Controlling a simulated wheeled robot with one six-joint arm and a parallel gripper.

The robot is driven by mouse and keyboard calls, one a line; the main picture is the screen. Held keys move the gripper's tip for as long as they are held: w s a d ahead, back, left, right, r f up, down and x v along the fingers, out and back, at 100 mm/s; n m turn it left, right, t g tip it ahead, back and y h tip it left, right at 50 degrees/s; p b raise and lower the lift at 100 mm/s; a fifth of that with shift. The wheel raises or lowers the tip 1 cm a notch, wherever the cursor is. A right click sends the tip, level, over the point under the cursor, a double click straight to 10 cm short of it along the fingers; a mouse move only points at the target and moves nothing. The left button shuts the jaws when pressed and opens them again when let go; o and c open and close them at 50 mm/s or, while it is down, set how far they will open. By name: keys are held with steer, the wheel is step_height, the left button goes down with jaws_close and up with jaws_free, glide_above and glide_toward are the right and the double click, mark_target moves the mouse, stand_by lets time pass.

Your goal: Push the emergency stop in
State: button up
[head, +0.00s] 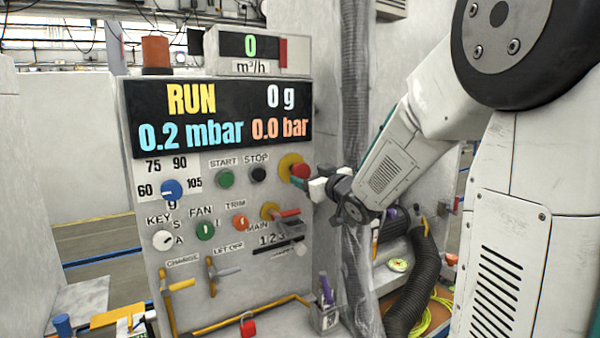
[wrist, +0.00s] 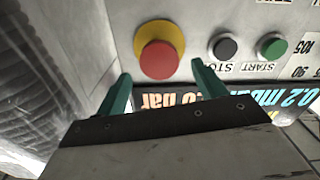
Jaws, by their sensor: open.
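The emergency stop is a red mushroom button (head: 300,170) on a yellow round base, at the right edge of the panel beside the STOP button. In the wrist view the red button (wrist: 160,60) faces the camera, with the yellow ring (wrist: 157,32) behind it. My gripper (head: 312,188) is just right of the button in the head view. In the wrist view its two green fingers (wrist: 160,86) are open and empty, spread to either side of the button's lower edge. I cannot tell whether they touch it.
The black STOP button (head: 258,174) and green START button (head: 226,178) lie left of the emergency stop. Below are the MAIN switch with a red handle (head: 289,212) and an orange TRIM knob (head: 240,222). A grey corrugated hose (head: 355,80) runs vertically at the panel's right.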

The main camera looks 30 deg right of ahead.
mark_target(302, 172)
steer(key=w, duration=0.5)
steer(key=shift+w, duration=0.15)
steer(key=c, duration=1.4)
steer(key=shift+w, duration=0.75)
steer(key=o, duration=1.4)
steer(key=s, duration=0.7)
steer(key=shift+s, duration=0.35)
